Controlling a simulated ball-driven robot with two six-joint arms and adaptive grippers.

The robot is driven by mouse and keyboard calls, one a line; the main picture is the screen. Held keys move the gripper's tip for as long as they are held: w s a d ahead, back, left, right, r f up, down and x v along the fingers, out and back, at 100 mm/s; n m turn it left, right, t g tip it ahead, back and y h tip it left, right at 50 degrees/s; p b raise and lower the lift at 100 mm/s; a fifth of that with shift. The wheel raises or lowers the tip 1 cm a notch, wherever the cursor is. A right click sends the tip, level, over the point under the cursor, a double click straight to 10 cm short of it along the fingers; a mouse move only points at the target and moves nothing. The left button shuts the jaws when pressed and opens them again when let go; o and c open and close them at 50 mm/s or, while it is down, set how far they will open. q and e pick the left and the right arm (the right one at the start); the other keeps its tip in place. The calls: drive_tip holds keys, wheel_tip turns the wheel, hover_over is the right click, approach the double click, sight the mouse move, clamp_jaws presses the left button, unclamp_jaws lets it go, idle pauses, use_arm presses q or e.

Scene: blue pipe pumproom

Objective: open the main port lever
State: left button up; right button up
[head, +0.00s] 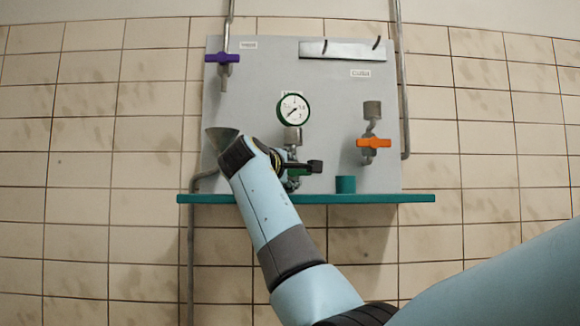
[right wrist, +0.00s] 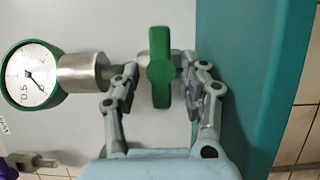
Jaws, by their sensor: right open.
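A green lever (right wrist: 160,68) sits on a metal valve below the gauge, its handle crosswise to the pipe. It also shows in the head view (head: 299,173), partly hidden behind my right gripper. My right gripper (right wrist: 161,84) is open, with one finger on each side of the green handle. Gaps show between the fingers and the handle, and I cannot tell if either touches. In the head view my right gripper (head: 302,167) is in front of the panel's lower middle. My left gripper is not in view. I cannot read which label says main.
A round gauge (head: 293,109) is above the green lever. A purple lever (head: 222,58) is upper left and an orange lever (head: 374,143) is right. A grey funnel (head: 220,138) is left.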

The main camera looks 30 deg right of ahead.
drive_tip(key=shift+d+f, duration=0.1)
drive_tip(key=shift+d, duration=0.05)
drive_tip(key=shift+c, duration=0.5)
clamp_jaws()
